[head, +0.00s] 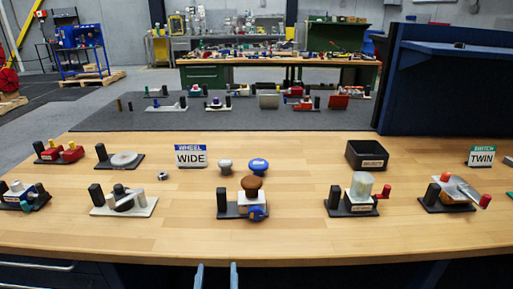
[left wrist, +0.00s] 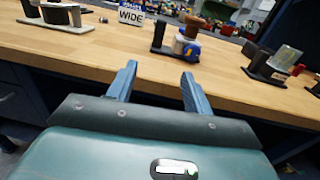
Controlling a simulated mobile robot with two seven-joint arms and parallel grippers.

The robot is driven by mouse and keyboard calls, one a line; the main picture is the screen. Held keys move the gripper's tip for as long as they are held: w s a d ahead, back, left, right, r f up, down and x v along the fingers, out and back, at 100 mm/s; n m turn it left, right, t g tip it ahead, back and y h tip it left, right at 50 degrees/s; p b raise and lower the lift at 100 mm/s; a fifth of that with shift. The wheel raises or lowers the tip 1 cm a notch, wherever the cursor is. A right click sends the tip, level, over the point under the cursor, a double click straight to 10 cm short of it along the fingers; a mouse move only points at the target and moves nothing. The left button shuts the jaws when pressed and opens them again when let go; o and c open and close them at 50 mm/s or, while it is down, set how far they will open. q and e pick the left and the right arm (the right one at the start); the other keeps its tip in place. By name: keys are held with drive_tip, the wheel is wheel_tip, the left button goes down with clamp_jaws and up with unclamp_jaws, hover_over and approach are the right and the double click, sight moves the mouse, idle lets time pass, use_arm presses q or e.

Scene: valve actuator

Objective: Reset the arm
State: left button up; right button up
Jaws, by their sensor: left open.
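My left gripper (head: 217,275) is at the bottom of the head view, in front of the table's near edge. Its two blue fingers stand apart with nothing between them; they also show in the left wrist view (left wrist: 159,72). The wooden table (head: 290,236) lies ahead of the fingers. The nearest device ahead has a brown knob (head: 251,184), a blue part (head: 257,213) and a black base; it also shows in the left wrist view (left wrist: 187,46), beyond the fingertips and apart from them. My right gripper is not in view.
Other devices stand on the table, including one with a clear cylinder (head: 361,186) and one with a red knob (head: 485,201). A WIDE sign (head: 191,156), a TWIN sign (head: 482,156) and a black bin (head: 367,155) stand farther back. The table's front strip is clear.

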use_arm(q)
drive_tip(key=s+a+f+g, duration=0.2)
drive_tip(key=a+f, duration=0.5)
drive_tip(key=a, duration=0.4)
drive_tip(key=s+a+f+n+g+h, duration=0.2)
drive_tip(key=s+f+n+g, duration=0.3)
drive_tip(key=n, duration=0.9)
drive_tip(key=s+a+f+n+g+h, duration=0.1)
drive_tip(key=s+f+n+h, duration=0.45)
drive_tip(key=n, duration=0.85)
drive_tip(key=d+r+n+y+p, duration=0.1)
drive_tip(key=d+r+n+y, duration=0.2)
drive_tip(key=d, duration=0.4)
drive_tip(key=shift+s+d+r+n+t, duration=0.2)
drive_tip(key=shift+s+d+n+t, duration=0.15)
drive_tip(key=shift+n, duration=0.25)
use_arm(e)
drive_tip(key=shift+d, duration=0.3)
use_arm(q)
drive_tip(key=shift+w, duration=0.1)
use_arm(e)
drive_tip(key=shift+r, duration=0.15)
